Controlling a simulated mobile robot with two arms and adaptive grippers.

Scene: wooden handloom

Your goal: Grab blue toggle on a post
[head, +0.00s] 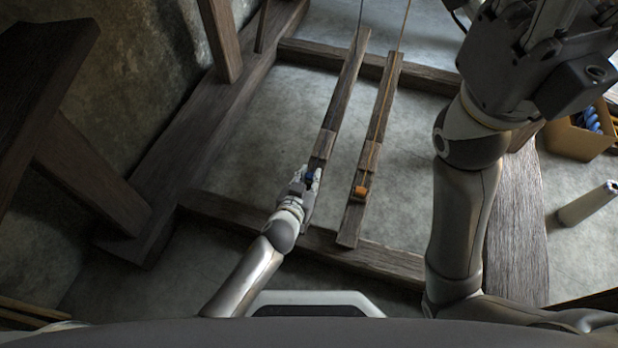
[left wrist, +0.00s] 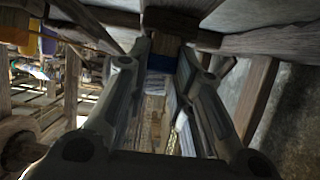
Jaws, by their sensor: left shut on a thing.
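The blue toggle (head: 309,177) sits on the left one of two long wooden posts (head: 329,136). My left gripper (head: 312,174) is at this toggle and shut on it. In the left wrist view, the blue toggle (left wrist: 161,62) shows between the fingers of my left gripper (left wrist: 163,63), against the wood. The fingers hide part of it in the head view. My right gripper (head: 545,45) is raised at the top right, close to the head camera; its fingertips are not clear.
An orange toggle (head: 360,192) sits on the neighbouring post (head: 377,125), just right of my left gripper. Dark loom beams (head: 400,262) frame the posts. A box (head: 580,140) with blue items and a pale cylinder (head: 588,203) are at the right. Bare floor shows between the beams.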

